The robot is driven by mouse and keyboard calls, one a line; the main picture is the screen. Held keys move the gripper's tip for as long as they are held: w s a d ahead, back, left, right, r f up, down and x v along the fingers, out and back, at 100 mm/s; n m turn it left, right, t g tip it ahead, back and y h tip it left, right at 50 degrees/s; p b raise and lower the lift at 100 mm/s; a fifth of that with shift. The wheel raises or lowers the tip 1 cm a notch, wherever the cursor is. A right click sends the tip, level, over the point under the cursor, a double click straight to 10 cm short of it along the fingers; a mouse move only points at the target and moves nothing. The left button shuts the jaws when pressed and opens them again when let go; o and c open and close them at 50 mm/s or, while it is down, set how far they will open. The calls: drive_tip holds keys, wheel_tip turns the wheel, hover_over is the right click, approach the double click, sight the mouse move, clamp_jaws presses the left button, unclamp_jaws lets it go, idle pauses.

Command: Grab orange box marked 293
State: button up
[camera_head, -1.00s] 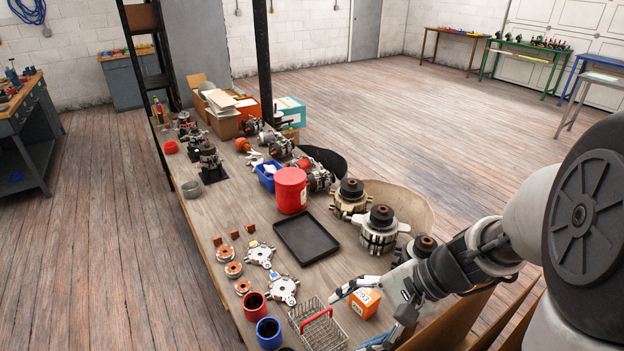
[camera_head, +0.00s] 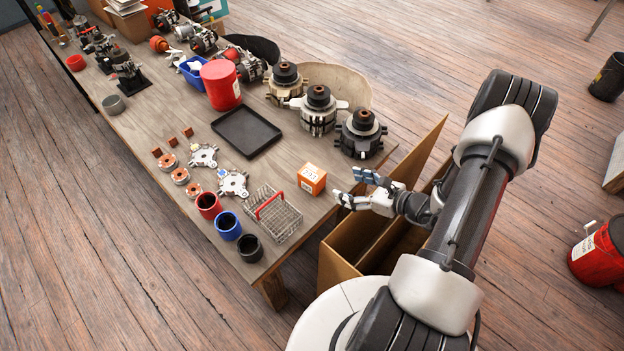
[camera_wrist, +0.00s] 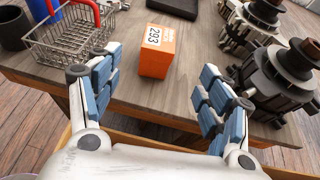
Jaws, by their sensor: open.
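The orange box (camera_head: 312,179) stands on the wooden table near its front edge, between the wire basket and the dark alternator. My gripper (camera_head: 352,187) is just to the right of the box in the head view, at the table edge. In the wrist view my gripper (camera_wrist: 160,95) has its two blue-padded fingers spread wide. The box is beyond the fingertips, roughly centred between them, and nothing is held.
A wire basket (camera_head: 279,219) with a red handle stands left of the box. A dark alternator (camera_head: 361,134) stands close on the other side. A black tray (camera_head: 246,132) lies behind. An open cardboard box (camera_head: 345,262) is on the near side, below my arm.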

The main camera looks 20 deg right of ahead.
sight(316, 175)
drive_tip(key=b+x, duration=0.3)
drive_tip(key=x, duration=1.2)
drive_tip(key=shift+w+a+f, duration=0.1)
drive_tip(key=shift+a+f, duration=0.05)
drive_tip(key=shift+a, duration=0.05)
drive_tip(key=shift+c, duration=0.6)
drive_tip(key=c, duration=1.1)
drive_tip(key=shift+r, duration=0.2)
